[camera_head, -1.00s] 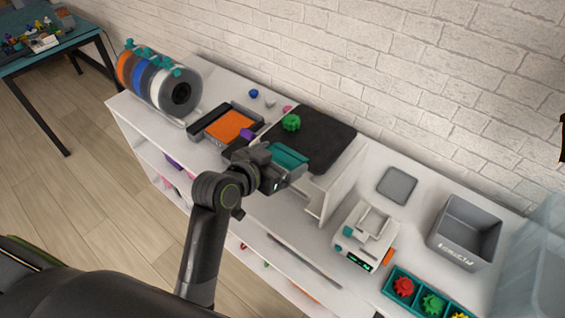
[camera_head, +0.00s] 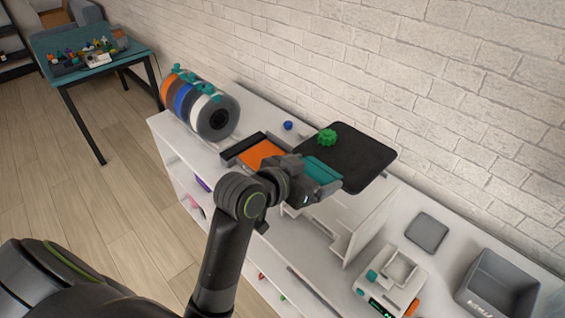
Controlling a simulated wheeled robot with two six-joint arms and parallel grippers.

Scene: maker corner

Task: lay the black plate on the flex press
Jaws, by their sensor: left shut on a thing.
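The black plate (camera_head: 352,158) is a dark square sheet, held roughly flat above the white shelf unit near the brick wall. A green gear-shaped piece (camera_head: 327,137) rests on its top. My left gripper (camera_head: 322,176) is shut on the plate's near edge, where a teal strip shows. A white machine with teal parts and a small display (camera_head: 392,282) stands to the right; it may be the flex press, but I cannot tell for sure. My right gripper is not in view.
Spools (camera_head: 200,105) and a tray with an orange sheet (camera_head: 262,154) stand left of the plate. White upright panels (camera_head: 372,220) are below it. A grey pad (camera_head: 427,232) and a grey bin (camera_head: 497,285) lie to the right. A teal table (camera_head: 88,45) stands farther left.

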